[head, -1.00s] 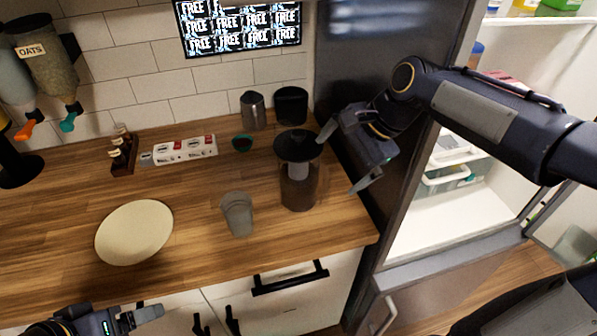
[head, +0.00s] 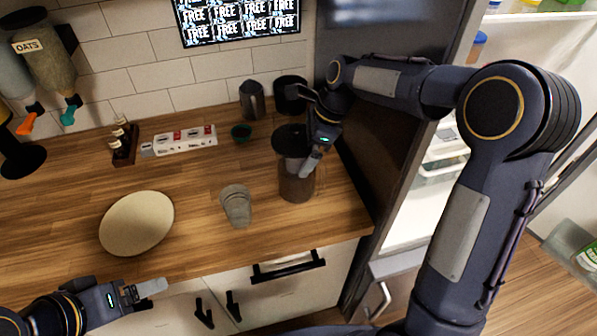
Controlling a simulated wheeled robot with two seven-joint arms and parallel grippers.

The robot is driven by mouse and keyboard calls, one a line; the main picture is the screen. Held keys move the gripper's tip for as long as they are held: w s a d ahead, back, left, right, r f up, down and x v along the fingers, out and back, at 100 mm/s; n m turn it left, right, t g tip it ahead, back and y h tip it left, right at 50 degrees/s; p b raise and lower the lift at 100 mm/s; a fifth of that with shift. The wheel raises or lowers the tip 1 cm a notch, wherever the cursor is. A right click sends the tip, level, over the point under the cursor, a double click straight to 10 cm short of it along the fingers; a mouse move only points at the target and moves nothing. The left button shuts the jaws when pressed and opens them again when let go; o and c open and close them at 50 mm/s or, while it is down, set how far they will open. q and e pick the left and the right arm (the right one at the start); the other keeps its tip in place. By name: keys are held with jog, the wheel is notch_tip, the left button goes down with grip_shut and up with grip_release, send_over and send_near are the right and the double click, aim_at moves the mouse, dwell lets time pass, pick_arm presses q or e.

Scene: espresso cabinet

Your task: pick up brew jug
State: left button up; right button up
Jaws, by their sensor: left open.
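The brew jug (head: 297,185) is a see-through brown cylinder with a dark round lid. It stands upright on the wooden counter, right of centre. My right gripper (head: 312,158) is at the jug's right side, with one light finger hanging in front of its upper wall. The other finger does not show clearly, so I cannot tell how far apart the jaws are or whether they touch the jug. My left gripper (head: 150,289) is open and empty at the lower left, in front of the counter edge and away from the jug.
A grey cup (head: 236,206) stands just left of the jug. A dark fridge side rises at right.

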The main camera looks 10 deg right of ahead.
jog(key=shift+a+f, duration=0.1)
jog(key=shift+f, duration=0.25)
jog(key=shift+c, duration=0.4)
jog(key=shift+w+r, duration=0.1)
jog(key=shift+r, duration=0.05)
jog(key=c, duration=1.6)
